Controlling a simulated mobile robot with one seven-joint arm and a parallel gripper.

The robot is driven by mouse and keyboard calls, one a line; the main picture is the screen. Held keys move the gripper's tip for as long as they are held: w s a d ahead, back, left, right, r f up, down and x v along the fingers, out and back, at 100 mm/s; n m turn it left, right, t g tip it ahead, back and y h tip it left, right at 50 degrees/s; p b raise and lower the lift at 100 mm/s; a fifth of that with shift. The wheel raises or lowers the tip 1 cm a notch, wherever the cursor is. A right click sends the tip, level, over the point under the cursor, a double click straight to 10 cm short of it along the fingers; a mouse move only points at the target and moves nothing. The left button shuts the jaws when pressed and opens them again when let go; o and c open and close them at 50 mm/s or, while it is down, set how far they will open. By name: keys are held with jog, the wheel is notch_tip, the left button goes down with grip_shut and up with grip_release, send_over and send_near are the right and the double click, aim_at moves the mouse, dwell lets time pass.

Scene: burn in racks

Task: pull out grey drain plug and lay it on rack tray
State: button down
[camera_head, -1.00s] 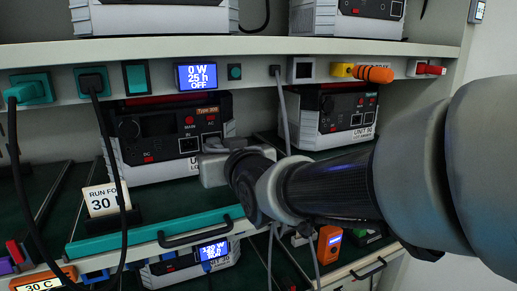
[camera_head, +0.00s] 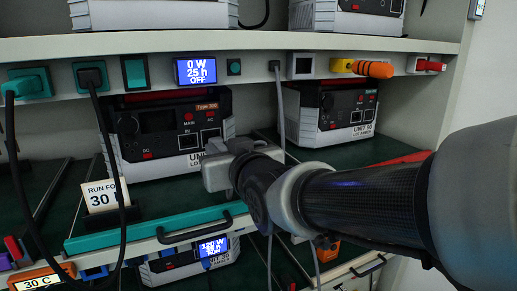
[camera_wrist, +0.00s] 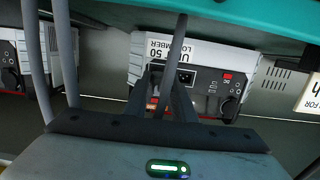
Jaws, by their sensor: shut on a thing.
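In the wrist view my gripper (camera_wrist: 160,88) is shut in front of the dark socket panel of a white and black unit (camera_wrist: 185,55), which appears upside down. A grey cable (camera_wrist: 178,50) runs up the picture from between the fingers, so the grey drain plug is held there, mostly hidden by them. An open socket (camera_wrist: 207,78) shows beside it. I cannot tell whether the plug still touches its socket. In the head view my gripper (camera_head: 215,170) is at the lower right front of the middle-shelf unit (camera_head: 165,135), hiding the plug. The green rack tray (camera_head: 165,200) lies under this unit.
A teal front strip (camera_head: 150,230) and black handle (camera_head: 195,228) edge the shelf. A "RUN FOR 30" card (camera_head: 101,195) stands at left, near hanging black cables. A second unit (camera_head: 335,112) stands at right, with a grey cable (camera_head: 281,115) between. Bare green shelf shows before the left unit.

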aim_at(227, 192)
dwell(0.3)
jog(key=shift+v, duration=1)
jog(key=shift+f+b, duration=0.5)
jog(key=shift+b, duration=0.15)
jog(key=shift+f+b, duration=0.35)
jog(key=shift+f+b, duration=0.7)
jog(key=shift+b, duration=0.05)
jog(key=shift+f+b, duration=1.35)
jog(key=shift+b, duration=0.1)
jog(key=c, duration=1.4)
grip_release()
